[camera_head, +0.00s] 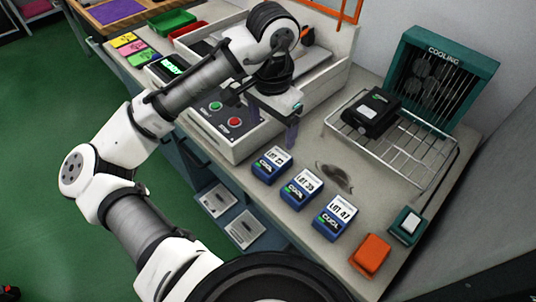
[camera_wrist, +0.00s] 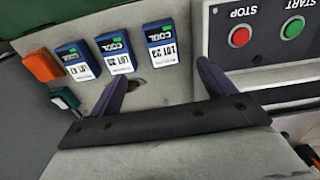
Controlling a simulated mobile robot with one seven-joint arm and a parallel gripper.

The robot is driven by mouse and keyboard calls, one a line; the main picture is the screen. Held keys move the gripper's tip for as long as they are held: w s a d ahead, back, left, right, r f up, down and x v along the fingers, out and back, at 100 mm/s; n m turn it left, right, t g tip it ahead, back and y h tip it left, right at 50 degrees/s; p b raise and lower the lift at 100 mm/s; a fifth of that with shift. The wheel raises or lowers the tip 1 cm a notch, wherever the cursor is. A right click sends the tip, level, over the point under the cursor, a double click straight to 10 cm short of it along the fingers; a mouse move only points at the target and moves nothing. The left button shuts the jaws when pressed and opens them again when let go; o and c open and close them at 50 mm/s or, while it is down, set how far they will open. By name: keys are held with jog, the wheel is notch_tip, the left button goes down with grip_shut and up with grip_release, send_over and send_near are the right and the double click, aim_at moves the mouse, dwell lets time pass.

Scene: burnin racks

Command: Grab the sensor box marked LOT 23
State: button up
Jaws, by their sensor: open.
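The box marked LOT 23 (camera_head: 271,165) is blue with a white label and a green patch, and stands at the left end of a row of three boxes on the bench. In the wrist view the LOT 23 box (camera_wrist: 165,44) lies ahead of my fingers, at the row's right end. My gripper (camera_head: 272,124) is open and empty, above the bench and behind the box in the head view. Its two dark fingers (camera_wrist: 160,82) are apart and do not touch the box.
Two similar blue boxes, one reading LOT 47 (camera_head: 335,218) and a middle one (camera_head: 301,188), stand close beside it. A control box with start and stop buttons (camera_head: 222,128), a wire rack (camera_head: 425,150), an orange block (camera_head: 370,255) and a teal block (camera_head: 406,225) are nearby.

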send_over(273, 160)
jog(key=f, duration=0.5)
jog(key=s+f, duration=0.1)
jog(key=f, duration=0.2)
jog(key=shift+a+f, duration=0.2)
jog(key=shift+f, duration=0.05)
jog(key=shift+w+d+f+p, duration=0.1)
jog(key=shift+w+f+p, duration=0.1)
jog(key=shift+f, duration=0.7)
jog(key=shift+w+f+p, duration=0.15)
jog(key=shift+f+p, duration=0.05)
jog(key=shift+f, duration=0.65)
jog(key=shift+w+d+f+p, duration=0.1)
jog(key=shift+w+f+p, duration=0.1)
jog(key=shift+f, duration=0.7)
jog(key=c, duration=1.2)
jog(key=shift+o, duration=0.2)
jog(key=shift+r, duration=0.15)
